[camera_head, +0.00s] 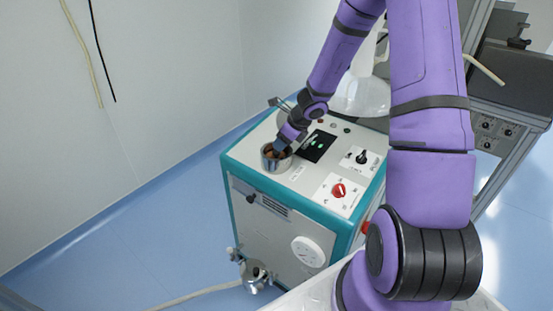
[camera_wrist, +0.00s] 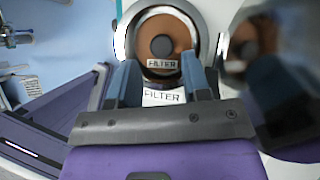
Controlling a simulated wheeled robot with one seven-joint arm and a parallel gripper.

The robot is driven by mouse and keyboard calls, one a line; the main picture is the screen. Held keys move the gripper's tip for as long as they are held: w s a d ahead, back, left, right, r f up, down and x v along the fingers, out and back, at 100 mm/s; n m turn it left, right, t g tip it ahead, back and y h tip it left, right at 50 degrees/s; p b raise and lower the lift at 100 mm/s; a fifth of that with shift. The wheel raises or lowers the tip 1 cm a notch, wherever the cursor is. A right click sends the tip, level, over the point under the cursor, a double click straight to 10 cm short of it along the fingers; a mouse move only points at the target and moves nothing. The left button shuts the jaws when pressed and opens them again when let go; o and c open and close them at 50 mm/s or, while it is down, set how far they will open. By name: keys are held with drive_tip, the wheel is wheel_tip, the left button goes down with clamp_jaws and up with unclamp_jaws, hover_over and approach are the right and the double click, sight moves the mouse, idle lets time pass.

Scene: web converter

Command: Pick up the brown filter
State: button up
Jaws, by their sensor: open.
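The brown filter (camera_wrist: 160,24) is round with a dark centre and a white FILTER label. It sits inside a metal cup (camera_head: 275,166) on top of the machine. A little brown shows in the cup in the head view, mostly hidden by my gripper. My gripper (camera_wrist: 160,66) is open, with its two blue-grey fingers apart and nothing held between them. In the wrist view the fingertips reach over the cup's near rim to the lower left and lower right of the filter. I cannot tell whether they touch it. In the head view my gripper (camera_head: 281,145) points down at the cup.
The white and teal machine (camera_head: 268,216) has a dark screen (camera_head: 318,146) and a red knob (camera_head: 338,190) right of the cup. A shiny curved metal surface (camera_wrist: 232,20) stands close right of the cup in the wrist view. Open blue floor (camera_head: 130,240) lies left.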

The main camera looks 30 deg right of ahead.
sight(277, 152)
drive_tip(key=shift+s+x, duration=0.15)
drive_tip(key=shift+x, duration=0.6)
drive_tip(key=shift+s+x, duration=0.15)
drive_tip(key=shift+x, duration=0.6)
drive_tip(key=shift+d+x, duration=0.2)
drive_tip(key=shift+x, duration=1)
drive_tip(key=c, duration=0.7)
